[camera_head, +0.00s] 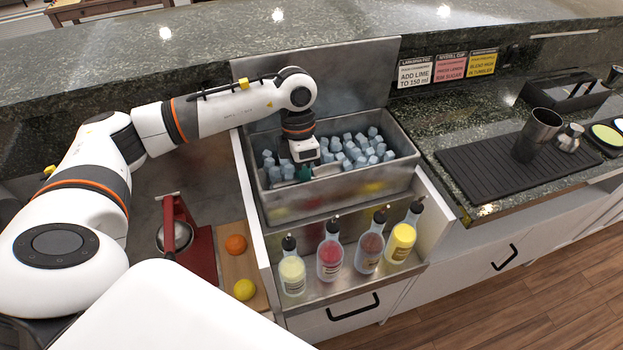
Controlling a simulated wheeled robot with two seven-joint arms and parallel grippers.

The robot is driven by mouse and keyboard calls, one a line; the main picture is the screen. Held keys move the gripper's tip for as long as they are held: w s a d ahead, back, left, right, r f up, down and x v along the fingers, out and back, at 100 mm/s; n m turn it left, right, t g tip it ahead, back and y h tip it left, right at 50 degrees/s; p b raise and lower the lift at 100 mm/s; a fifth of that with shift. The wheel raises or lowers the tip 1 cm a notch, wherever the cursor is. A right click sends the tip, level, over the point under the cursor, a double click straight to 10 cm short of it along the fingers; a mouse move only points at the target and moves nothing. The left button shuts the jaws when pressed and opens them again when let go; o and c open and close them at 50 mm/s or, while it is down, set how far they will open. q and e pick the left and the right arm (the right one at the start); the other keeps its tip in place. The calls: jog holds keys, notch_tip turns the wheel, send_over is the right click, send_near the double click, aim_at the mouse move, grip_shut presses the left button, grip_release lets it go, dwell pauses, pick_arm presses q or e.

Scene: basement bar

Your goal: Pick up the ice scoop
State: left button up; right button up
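The steel ice bin (395,181) holds several pale blue ice cubes. My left arm reaches over it from the left, with the gripper (303,170) pointing down at the ice in the middle-left of the bin. A small green piece (304,174), which looks like the handle of the ice scoop, shows right at the fingertips. A pale metallic part, probably the scoop's body (326,170), lies just right of it on the ice. The fingers are too small and hidden to tell whether they are closed on the handle. My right gripper is not in view.
Bottles with yellow, red and brown contents, such as the red one (330,258), stand in front of the bin. A steel panel (350,80) rises behind it. A red press (180,240), an orange (236,244) and a lemon (244,289) are left. A shaker (537,135) stands right.

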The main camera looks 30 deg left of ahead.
pick_arm(q)
grip_shut()
notch_tip(320, 180, up, 10)
jog(key=b, duration=0.1)
dwell(0.4)
